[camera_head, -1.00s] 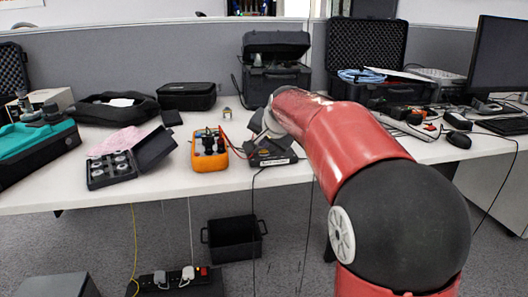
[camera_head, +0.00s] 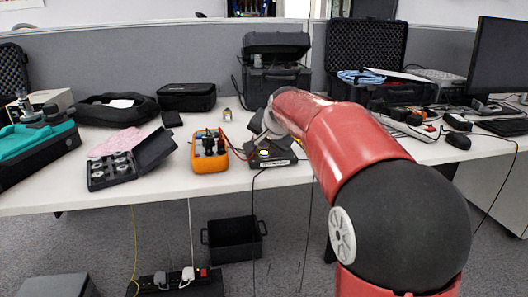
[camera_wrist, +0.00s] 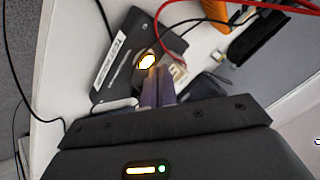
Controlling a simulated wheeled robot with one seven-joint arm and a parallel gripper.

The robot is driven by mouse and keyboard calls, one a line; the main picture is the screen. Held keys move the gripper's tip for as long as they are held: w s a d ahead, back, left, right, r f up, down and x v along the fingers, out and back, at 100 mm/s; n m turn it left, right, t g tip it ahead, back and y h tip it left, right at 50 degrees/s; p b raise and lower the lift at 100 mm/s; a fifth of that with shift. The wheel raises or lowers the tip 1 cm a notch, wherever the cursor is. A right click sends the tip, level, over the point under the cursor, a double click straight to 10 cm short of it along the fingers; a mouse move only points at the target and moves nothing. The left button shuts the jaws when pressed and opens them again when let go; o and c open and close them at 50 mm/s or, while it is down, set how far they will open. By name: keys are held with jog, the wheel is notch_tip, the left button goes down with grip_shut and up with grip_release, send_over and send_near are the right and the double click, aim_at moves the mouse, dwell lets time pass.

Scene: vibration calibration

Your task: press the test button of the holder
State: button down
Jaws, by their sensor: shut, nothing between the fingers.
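The holder (camera_head: 273,161) is a dark box with a white label, near the front edge of the white table, right of the orange meter. Its test button (camera_head: 264,153) glows yellow-white. In the wrist view the holder (camera_wrist: 119,82) lies tilted, and the lit button (camera_wrist: 147,61) is just beyond my fingertips. My gripper (camera_wrist: 157,74) is shut and empty, with its tips right beside the button. I cannot tell whether they touch it. In the head view my own arm and wrist hide part of the holder and the fingers.
The orange meter (camera_head: 209,155) stands close left of the holder, with red and black leads nearby. An open dark case (camera_head: 112,181) with round weights is further left. A small device (camera_head: 227,115) stands behind. Red and black wires (camera_wrist: 172,25) loop near the fingers.

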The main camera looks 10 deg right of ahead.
jog(key=shift+r, duration=0.15)
jog(key=shift+r+p, duration=2.2)
jog(key=shift+r, duration=0.7)
jog(key=n, duration=0.2)
send_near(265, 154)
jog(key=v, duration=0.4)
jog(key=s+f+n+g, duration=0.1)
jog(key=s+f, duration=0.3)
jog(key=s, duration=0.5)
jog(key=s+f+n+g, duration=0.1)
jog(key=s+f+n, duration=0.2)
jog(key=s, duration=0.6)
jog(key=s+a+f+n+g+h, duration=0.1)
jog(key=s+f, duration=0.5)
jog(key=s, duration=0.2)
jog(key=shift+s+n+g, duration=0.3)
jog(key=shift+s+n, duration=0.1)
jog(key=shift+a, duration=0.1)
